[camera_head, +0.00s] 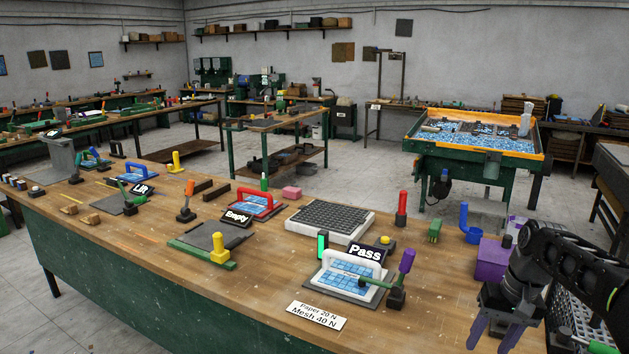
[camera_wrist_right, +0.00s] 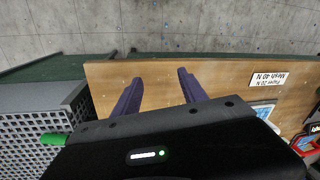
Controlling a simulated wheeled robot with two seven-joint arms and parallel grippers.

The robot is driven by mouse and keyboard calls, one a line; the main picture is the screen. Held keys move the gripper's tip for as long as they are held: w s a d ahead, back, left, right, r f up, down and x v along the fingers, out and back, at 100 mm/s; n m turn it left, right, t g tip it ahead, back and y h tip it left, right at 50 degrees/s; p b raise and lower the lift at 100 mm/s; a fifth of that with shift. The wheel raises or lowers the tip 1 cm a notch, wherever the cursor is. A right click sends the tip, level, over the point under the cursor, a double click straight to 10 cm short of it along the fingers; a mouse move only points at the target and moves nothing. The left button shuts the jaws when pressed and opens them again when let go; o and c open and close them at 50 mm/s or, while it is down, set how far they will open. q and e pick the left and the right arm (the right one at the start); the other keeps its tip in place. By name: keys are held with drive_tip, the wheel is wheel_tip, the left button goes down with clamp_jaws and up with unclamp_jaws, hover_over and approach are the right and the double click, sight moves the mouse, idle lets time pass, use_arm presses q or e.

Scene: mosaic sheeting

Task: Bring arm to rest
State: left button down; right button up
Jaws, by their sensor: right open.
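My right arm comes in from the right in the head view. Its gripper (camera_head: 495,335) hangs over the right front end of the wooden bench (camera_head: 150,260), with its purple fingers apart and nothing between them. In the right wrist view the two purple fingers of this gripper (camera_wrist_right: 158,92) are spread over bare bench top (camera_wrist_right: 225,80). My left gripper is not in view.
A mosaic sheet in a white-handled frame (camera_head: 348,280) sits by the "Pass" sign (camera_head: 366,253). A purple block (camera_head: 491,260) stands close behind my right gripper. A perforated grey crate (camera_wrist_right: 40,125) is beside the bench. A label card (camera_head: 317,316) lies near the front edge.

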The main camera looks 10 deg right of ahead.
drive_tip(key=a+f+n+y, duration=0.2)
drive_tip(key=a+f, duration=1.8)
drive_tip(key=f, duration=0.4)
drive_tip(key=s+a+f+y, duration=0.1)
drive_tip(key=s+a+f, duration=1)
drive_tip(key=a, duration=0.1)
drive_tip(key=s+a+f, duration=0.3)
drive_tip(key=s+a, duration=0.1)
drive_tip(key=s, duration=0.7)
drive_tip(key=shift+s+f+n+g, duration=0.2)
drive_tip(key=shift+s+n+g, duration=0.1)
drive_tip(key=shift+n, duration=0.1)
drive_tip(key=shift+d, duration=0.1)
